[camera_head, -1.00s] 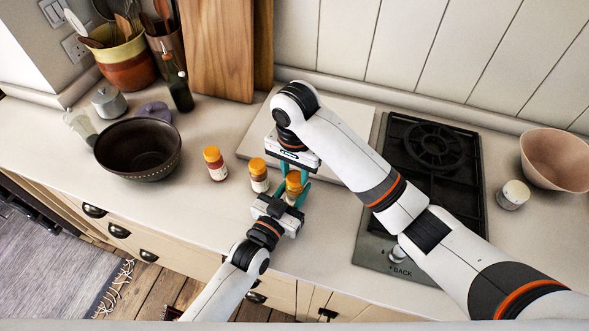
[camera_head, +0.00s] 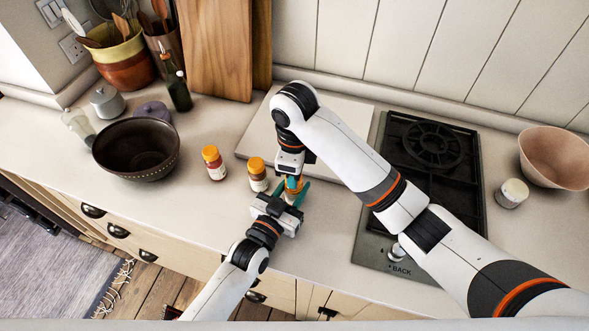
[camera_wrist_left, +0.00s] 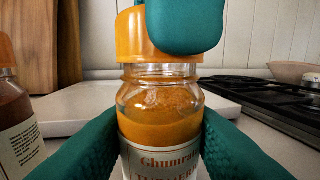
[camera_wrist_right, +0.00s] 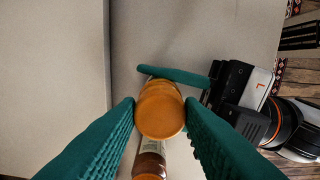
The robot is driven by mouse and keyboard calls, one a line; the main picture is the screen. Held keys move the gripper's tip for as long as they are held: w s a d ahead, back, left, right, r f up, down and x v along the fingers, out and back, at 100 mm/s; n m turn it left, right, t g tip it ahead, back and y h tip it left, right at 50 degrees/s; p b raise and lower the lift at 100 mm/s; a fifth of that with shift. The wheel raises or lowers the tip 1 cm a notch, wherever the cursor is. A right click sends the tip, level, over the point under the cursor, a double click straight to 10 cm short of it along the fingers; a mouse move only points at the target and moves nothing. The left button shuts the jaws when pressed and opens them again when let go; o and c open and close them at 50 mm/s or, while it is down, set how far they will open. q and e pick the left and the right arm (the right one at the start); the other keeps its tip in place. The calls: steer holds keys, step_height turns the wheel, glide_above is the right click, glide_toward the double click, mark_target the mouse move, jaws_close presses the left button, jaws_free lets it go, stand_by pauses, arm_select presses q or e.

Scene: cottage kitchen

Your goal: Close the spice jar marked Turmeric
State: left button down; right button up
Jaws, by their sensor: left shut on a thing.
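The turmeric jar (camera_wrist_left: 162,110) is clear glass with orange powder and a white label, its lower word partly cut off. My left gripper (camera_head: 279,204) is shut on it and holds it upright; its teal fingers press both sides in the left wrist view. The orange lid (camera_wrist_left: 132,35) sits at the jar's mouth, with bare glass neck visible below it. The lid's top (camera_wrist_right: 160,109) lies between the fingers of my right gripper (camera_wrist_right: 161,112), which comes down from above. Those fingers appear against its sides, but whether they grip it is unclear.
Two other orange-capped jars (camera_head: 214,163) (camera_head: 258,174) stand to the left, one close to my grippers. A dark bowl (camera_head: 137,149) is further left. A pale board (camera_head: 345,118) lies behind and the hob (camera_head: 430,165) is to the right.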

steer(key=o, duration=0.5)
steer(key=shift+r, duration=0.1)
steer(key=shift+r, duration=2.15)
steer(key=shift+c, duration=0.6)
